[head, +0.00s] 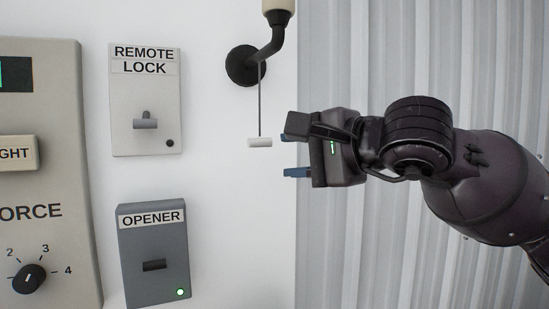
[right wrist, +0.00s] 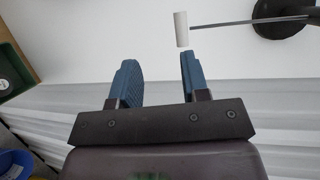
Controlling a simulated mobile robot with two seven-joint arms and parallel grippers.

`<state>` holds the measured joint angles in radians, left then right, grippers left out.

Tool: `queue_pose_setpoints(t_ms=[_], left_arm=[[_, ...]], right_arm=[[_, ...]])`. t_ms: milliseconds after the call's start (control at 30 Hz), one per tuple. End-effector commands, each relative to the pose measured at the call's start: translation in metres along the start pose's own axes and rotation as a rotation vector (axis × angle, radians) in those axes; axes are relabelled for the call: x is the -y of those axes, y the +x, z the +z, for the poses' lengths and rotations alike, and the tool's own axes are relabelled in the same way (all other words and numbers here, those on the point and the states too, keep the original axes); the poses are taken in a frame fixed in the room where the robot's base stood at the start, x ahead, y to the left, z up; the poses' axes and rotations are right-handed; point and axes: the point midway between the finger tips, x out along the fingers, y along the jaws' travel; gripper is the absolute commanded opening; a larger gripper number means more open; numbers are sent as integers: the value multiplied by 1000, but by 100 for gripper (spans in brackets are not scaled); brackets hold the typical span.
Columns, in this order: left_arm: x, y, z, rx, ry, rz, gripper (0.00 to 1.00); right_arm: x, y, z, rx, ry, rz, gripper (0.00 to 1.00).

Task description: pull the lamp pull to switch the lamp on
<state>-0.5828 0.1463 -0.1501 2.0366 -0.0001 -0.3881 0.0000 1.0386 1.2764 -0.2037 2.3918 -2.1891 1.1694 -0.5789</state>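The lamp pull (head: 260,142) is a small white bar hanging on a thin dark cord below the black wall lamp (head: 246,65). My right gripper (head: 290,157) is just right of the lamp pull, its blue-tipped fingers open and pointing left toward it. In the right wrist view the lamp pull (right wrist: 181,29) stands beyond the fingertips, ahead of the right-hand finger and not between the fingers. The gap of my right gripper (right wrist: 160,75) is empty there. The lamp's upper part is cut off by the top edge of the head view. My left gripper is not in view.
Left on the white wall are a remote lock panel (head: 145,90), a grey opener panel (head: 155,265) with a green light, and a beige control box (head: 60,150) with a dial. Corrugated metal wall (head: 340,60) lies behind my right arm. The wall below the lamp pull is clear.

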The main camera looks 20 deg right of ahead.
Motion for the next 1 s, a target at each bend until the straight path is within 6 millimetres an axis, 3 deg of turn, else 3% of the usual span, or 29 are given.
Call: queue_pose_setpoints(t_ms=[300, 833, 1000], left_arm=[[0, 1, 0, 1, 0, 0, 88], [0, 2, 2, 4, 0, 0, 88], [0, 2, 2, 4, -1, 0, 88]], right_arm=[[0, -24, 0, 0, 1, 0, 42], [0, -24, 0, 4, 4, 1, 42], [-25, -14, 16, 135, 101, 54, 42]])
